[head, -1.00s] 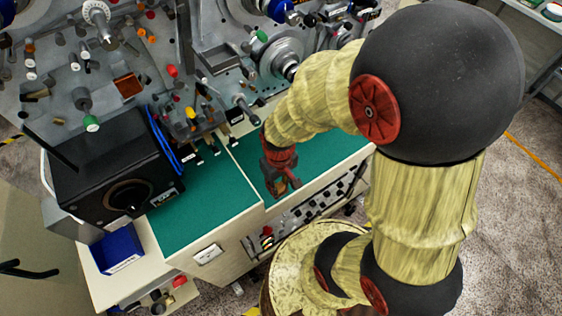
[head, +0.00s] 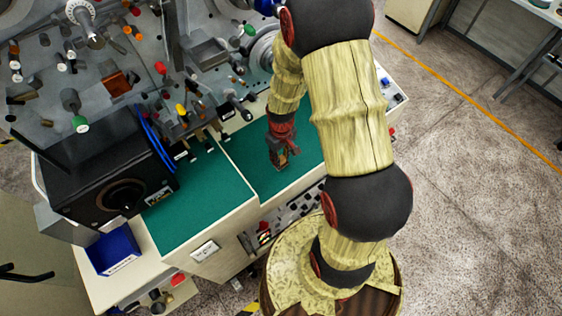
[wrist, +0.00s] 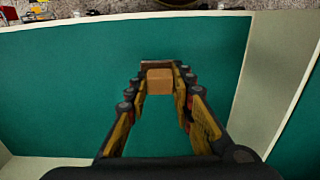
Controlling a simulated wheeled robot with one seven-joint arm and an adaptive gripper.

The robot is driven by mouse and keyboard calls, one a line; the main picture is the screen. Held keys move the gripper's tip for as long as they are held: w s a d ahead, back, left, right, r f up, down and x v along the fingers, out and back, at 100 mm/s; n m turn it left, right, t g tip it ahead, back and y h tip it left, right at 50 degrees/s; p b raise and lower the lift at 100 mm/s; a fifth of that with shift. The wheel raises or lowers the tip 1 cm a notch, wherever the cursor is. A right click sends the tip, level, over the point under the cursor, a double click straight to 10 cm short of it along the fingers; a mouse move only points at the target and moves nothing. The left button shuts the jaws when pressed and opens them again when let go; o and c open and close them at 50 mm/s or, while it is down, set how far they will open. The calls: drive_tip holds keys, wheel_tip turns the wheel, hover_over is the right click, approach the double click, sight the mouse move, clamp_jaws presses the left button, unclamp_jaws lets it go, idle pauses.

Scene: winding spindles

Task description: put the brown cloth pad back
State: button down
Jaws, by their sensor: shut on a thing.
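The brown cloth pad (wrist: 160,80) shows in the wrist view as a small brown block between my fingertips. My gripper (wrist: 160,88) is shut on it, one finger on each side. In the head view my gripper (head: 281,160) is over the green mat (head: 240,160) on the right part of the bench, and the pad is too small there to make out well. The green mat lies below the gripper in the wrist view. I cannot tell how high the pad is above it.
A black box (head: 100,180) with a round dial stands on the left of the bench. A blue bin (head: 112,250) sits at the front left. The spindle panel (head: 110,60) with many pegs rises behind. The green surface around my gripper is mostly clear.

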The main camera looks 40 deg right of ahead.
drive_tip(key=shift+w+d+f, duration=0.1)
drive_tip(key=shift+w+f, duration=0.05)
drive_tip(key=shift+f, duration=1.55)
drive_tip(key=shift+f, duration=0.1)
drive_tip(key=c, duration=1.6)
unclamp_jaws()
drive_tip(key=shift+o, duration=0.3)
